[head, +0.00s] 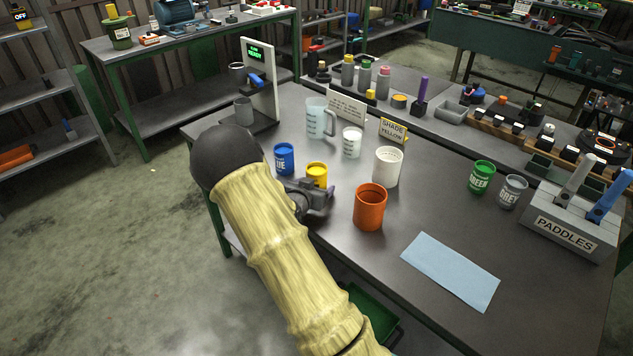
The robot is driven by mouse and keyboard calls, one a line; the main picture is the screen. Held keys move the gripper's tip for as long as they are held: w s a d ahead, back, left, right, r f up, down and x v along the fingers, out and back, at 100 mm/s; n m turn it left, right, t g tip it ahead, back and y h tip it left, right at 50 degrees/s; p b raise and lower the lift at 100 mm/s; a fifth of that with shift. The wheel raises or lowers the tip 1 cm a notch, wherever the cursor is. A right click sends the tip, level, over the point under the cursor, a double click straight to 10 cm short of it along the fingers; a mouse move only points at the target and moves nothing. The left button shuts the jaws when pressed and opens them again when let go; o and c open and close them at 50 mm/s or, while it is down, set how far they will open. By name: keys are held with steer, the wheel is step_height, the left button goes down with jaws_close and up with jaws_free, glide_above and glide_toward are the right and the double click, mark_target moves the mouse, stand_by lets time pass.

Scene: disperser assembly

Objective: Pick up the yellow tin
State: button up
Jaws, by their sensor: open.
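The yellow tin (317,173) stands upright on the grey workbench, between a blue tin on its left and a white container on its right. My gripper (325,192) is open, low over the bench at the near side of the yellow tin. It hides the tin's lower part. I cannot tell whether the fingers are around the tin or only in front of it. My arm in its yellowish sleeve comes up from the bottom of the picture.
Close by stand the blue tin (284,159), an orange container (369,206), a white container (387,167) and a clear jug (318,118). Green (481,177) and grey (512,192) tins and the paddles holder (570,222) are at right. A blue sheet (451,270) lies in front; bench around it is clear.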

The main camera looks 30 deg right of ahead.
steer(key=shift+c, duration=0.5)
steer(key=c, duration=1.1)
steer(key=shift+r, duration=0.15)
steer(key=shift+c, duration=0.2)
step_height(320, 180, up, 10)
steer(key=p, duration=0.1)
steer(key=shift+f, duration=0.2)
steer(key=shift+r, duration=0.1)
stand_by(0.4)
